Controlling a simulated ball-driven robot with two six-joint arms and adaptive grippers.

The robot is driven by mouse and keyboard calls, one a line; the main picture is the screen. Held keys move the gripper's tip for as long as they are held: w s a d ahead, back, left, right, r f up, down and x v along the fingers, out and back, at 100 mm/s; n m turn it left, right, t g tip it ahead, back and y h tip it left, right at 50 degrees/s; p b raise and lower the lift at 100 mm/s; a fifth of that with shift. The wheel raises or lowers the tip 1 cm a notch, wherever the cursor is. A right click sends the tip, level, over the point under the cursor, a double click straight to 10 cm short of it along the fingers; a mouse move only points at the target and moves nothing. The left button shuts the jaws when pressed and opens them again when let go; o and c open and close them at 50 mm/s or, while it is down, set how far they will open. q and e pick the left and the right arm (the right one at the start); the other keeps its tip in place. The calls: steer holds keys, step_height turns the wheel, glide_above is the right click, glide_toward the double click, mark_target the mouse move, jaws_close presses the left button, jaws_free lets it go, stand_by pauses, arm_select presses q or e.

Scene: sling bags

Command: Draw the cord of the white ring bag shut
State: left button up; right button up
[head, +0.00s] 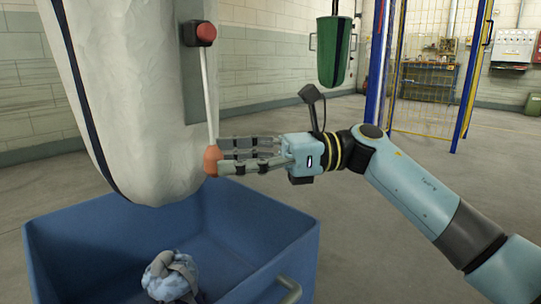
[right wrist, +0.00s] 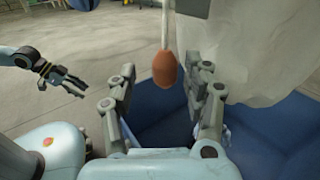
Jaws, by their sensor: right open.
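The white bag (head: 125,100) hangs at the left of the head view, with a dark stripe down it. A pale cord (head: 208,90) runs down from a red toggle (head: 205,32) to an orange bead (head: 212,160). In the head view my right gripper (head: 222,155) points left, its fingertips at the bead. In the right wrist view the bead (right wrist: 167,68) shows between the spread fingers of my right gripper (right wrist: 163,85); contact is not clear. My left gripper (right wrist: 68,82) shows small in the right wrist view; its opening is hard to tell. No ring is clearly visible.
A blue bin (head: 270,235) stands below the bag, with a crumpled grey-blue cloth bundle (head: 170,275) inside. A green bag (head: 333,50) hangs farther back. A yellow mesh fence (head: 430,80) with blue posts stands behind. Open floor lies to the right.

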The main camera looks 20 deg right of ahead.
steer(key=v, duration=0.8)
steer(key=shift+d, duration=0.2)
